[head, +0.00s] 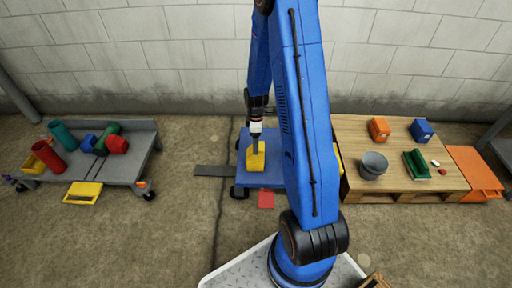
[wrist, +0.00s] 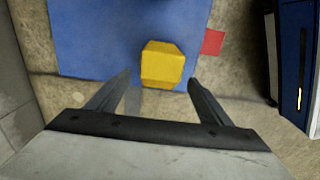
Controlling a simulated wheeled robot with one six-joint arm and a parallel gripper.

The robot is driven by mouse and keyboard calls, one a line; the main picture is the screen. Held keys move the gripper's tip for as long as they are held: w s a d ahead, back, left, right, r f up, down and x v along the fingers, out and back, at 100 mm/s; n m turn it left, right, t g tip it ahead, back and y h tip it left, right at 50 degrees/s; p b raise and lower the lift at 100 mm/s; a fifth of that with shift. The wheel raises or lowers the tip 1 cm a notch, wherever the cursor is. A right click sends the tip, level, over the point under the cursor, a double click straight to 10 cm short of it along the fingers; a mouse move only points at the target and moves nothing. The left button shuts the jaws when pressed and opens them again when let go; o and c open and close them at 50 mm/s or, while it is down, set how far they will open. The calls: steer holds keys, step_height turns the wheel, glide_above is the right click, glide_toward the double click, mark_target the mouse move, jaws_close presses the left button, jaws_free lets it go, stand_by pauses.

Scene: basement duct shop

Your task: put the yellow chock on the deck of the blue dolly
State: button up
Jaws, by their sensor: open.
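The yellow chock (head: 256,160) sits on the deck of the blue dolly (head: 264,178), near its left side in the head view. In the wrist view the yellow chock (wrist: 162,66) lies on the flat blue deck (wrist: 95,40), near the deck's edge. My gripper (head: 256,145) is right above the chock in the head view. In the wrist view my gripper (wrist: 160,85) has its two fingers spread apart, with the chock in line with the gap and clear of both fingers. Part of the dolly is hidden behind my arm.
A grey cart (head: 108,168) with several coloured parts stands at the left. A wooden platform (head: 350,150) with a grey bucket (head: 373,166) and boxes stands at the right. A red square (head: 266,200) lies on the floor by the dolly. A dark strip (head: 212,171) lies left of it.

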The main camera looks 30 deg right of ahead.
steer(key=shift+r, duration=0.55)
steer(key=s+a+r+m+t, duration=0.1)
steer(key=s+a+r+m, duration=0.3)
steer(key=r, duration=0.8)
steer(key=s+a+r+m+t, duration=0.1)
steer(key=s+a+r, duration=0.4)
steer(key=r, duration=0.8)
steer(key=s+a+r+m+t, duration=0.1)
steer(key=s+a+r+m, duration=0.1)
steer(key=s, duration=0.5)
steer(key=s+a+r+m+t, duration=0.1)
steer(key=s+a+r+m, duration=0.1)
steer(key=s+r, duration=0.3)
steer(key=s+a+r+m, duration=0.2)
steer(key=s+a+r, duration=0.1)
steer(key=s, duration=0.6)
steer(key=shift+r+t, duration=0.4)
steer(key=shift+r, duration=0.35)
